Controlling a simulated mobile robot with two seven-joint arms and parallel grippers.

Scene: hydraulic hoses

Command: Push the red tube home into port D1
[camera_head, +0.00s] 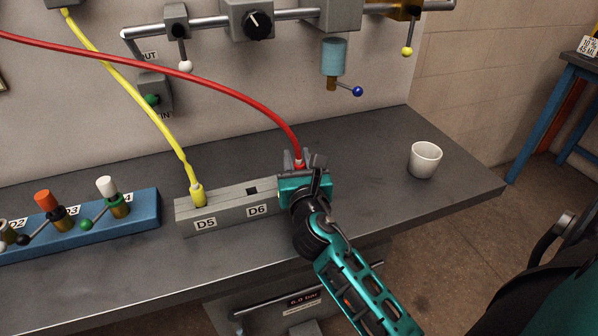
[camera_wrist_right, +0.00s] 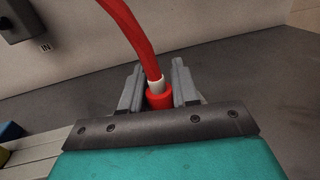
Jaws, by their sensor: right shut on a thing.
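The red tube (camera_head: 228,88) comes in from the left edge and arcs down to my right gripper (camera_head: 298,160) on the right. In the right wrist view its end, a red connector (camera_wrist_right: 159,96) with a white collar, sits between the two grey fingers of my right gripper (camera_wrist_right: 158,88), which is shut on it. The gripper is beside the right end of the grey D5/D6 block. The blue port block (camera_head: 130,212) at left shows labels D2, D3 and D4. Port D1 is not seen. The tube's tip is hidden. My left gripper is not in view.
A yellow tube (camera_head: 140,100) ends in the grey block (camera_head: 228,214) beside D5. A white cup (camera_head: 425,160) stands on the bench at right. A metal pipe with valves (camera_head: 258,25) runs along the wall above. The bench between the blocks and the wall is mostly clear.

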